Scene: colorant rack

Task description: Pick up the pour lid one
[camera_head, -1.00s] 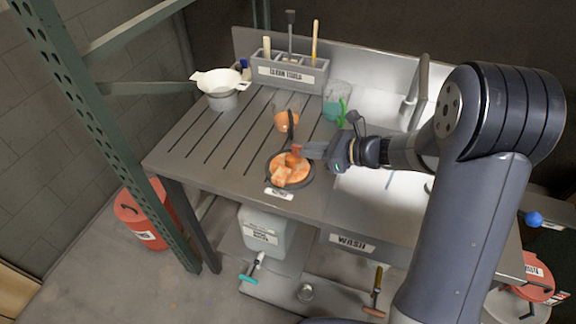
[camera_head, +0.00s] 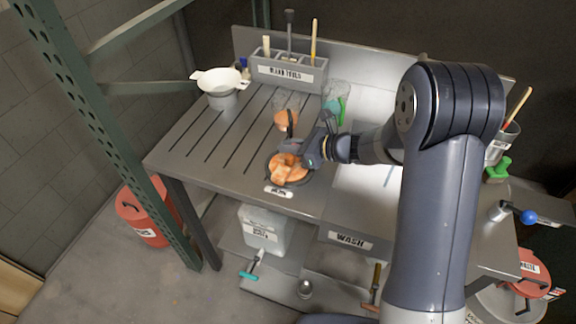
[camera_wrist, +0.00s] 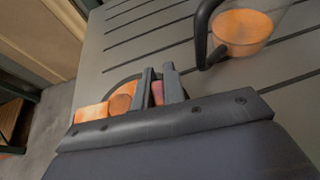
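My gripper (camera_head: 290,148) is low over the drain table, beside a round opening with orange, crumpled-looking pieces (camera_head: 287,170). In the wrist view, its two fingers (camera_wrist: 160,86) stand close together with a narrow gap. A reddish patch shows in the gap, and I see nothing clearly held. A clear vessel with orange contents (camera_head: 285,120) and a black handle stands just behind the gripper; it also shows at the top right of the wrist view (camera_wrist: 245,28). A clear vessel with a green part (camera_head: 336,108) stands farther right. I cannot tell which one has the pour lid.
A white-topped grey pot (camera_head: 221,86) stands at the table's far left. A labelled tool holder (camera_head: 288,72) is at the back. The wash basin (camera_head: 370,190) lies to the right. A green rack post (camera_head: 125,150) rises at front left. The slotted left tabletop is clear.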

